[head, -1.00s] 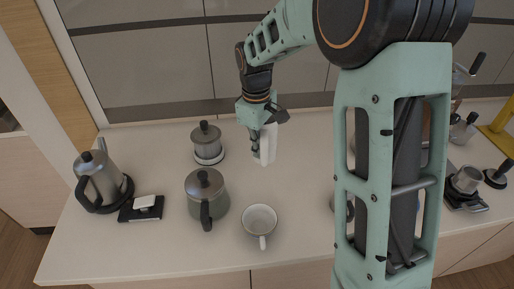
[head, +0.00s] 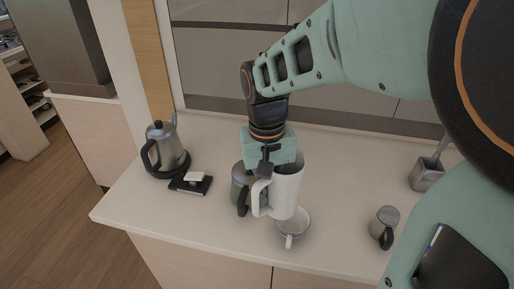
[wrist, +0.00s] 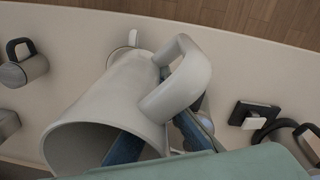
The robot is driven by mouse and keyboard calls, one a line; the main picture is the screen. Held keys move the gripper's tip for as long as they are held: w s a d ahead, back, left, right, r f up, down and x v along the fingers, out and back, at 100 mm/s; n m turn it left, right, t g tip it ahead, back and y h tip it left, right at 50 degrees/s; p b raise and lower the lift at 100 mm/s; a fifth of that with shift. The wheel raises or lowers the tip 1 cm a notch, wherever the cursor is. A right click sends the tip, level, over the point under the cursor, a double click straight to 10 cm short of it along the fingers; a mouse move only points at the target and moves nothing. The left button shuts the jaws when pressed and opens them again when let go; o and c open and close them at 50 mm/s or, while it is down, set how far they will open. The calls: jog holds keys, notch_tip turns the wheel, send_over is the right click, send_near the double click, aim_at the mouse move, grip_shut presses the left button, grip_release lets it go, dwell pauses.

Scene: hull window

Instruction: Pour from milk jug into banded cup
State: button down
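The milk jug, a tall white jug (head: 287,192) with a thick handle, is held up above the counter in the head view, roughly upright. My gripper (head: 268,168) is shut on it near the rim and handle. In the wrist view the jug (wrist: 88,117) shows its wide mouth, with one blue finger inside it and another outside near the handle; the exact grip is partly hidden.
A metal pot (head: 240,188) with a dark handle stands close left of the jug. A kettle (head: 165,148) and a black scale (head: 181,187) are further left. A small pitcher (head: 386,217) and a grey holder (head: 427,176) stand right. Counter between cup and pitcher is clear.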

jog(key=shift+s+a, duration=0.2)
jog(key=shift+s, duration=0.3)
dwell(0.8)
notch_tip(320, 180, down, 5)
jog(key=b, duration=0.3)
jog(key=shift+b, duration=0.35)
dwell(0.9)
jog(key=y+p, duration=0.1)
jog(key=s+a+r+g+p, duration=0.1)
jog(key=shift+a+r+y+p, duration=0.2)
jog(key=shift+r+y+p, duration=0.1)
jog(key=shift+y+p, duration=0.1)
